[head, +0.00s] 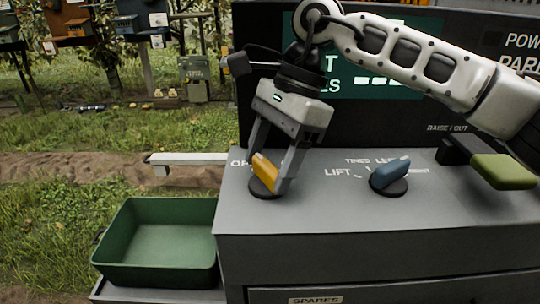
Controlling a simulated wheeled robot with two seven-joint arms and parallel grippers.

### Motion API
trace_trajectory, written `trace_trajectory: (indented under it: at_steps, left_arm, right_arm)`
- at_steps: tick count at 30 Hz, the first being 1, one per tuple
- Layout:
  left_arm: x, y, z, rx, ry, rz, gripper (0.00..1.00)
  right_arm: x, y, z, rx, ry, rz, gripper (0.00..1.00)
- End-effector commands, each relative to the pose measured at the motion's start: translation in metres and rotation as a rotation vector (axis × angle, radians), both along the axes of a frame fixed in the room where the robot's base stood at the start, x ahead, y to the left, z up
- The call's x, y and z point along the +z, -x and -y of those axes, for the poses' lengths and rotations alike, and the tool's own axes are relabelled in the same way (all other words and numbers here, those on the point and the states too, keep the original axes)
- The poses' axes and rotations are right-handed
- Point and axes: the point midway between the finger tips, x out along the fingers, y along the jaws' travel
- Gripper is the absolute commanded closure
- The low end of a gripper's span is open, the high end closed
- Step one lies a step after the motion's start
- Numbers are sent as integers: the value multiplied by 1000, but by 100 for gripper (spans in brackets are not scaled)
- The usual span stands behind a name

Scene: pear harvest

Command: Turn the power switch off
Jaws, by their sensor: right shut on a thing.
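A yellow switch knob (265,173) sits on a dark round base at the left end of the grey console top (310,215). My right gripper (272,178) comes down from above, with its fingers on either side of the yellow knob, shut on it. The knob is tilted, its upper end to the left. The label beside it is mostly hidden by the gripper. My left gripper does not show.
A blue knob (390,173) stands right of the yellow one, by a "LIFT" label. A green-ended lever (503,171) juts out at the right. A dark panel with a green display (375,83) rises behind. An empty green bin (160,242) stands at lower left.

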Motion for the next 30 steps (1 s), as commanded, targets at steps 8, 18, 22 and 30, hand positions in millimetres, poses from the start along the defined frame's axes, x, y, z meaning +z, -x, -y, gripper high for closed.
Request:
trace_trajectory:
  at_steps: [8, 18, 22, 30]
  left_arm:
    - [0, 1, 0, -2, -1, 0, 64]
    - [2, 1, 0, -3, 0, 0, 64]
    - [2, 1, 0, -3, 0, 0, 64]
    - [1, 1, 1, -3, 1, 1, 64]
  right_arm:
    - [2, 0, -1, 9, -4, 3, 57]
    - [1, 0, 0, 8, -3, 2, 13]
    - [1, 0, 0, 8, -1, 2, 13]
    - [28, -6, 9, 5, -4, 5, 13]
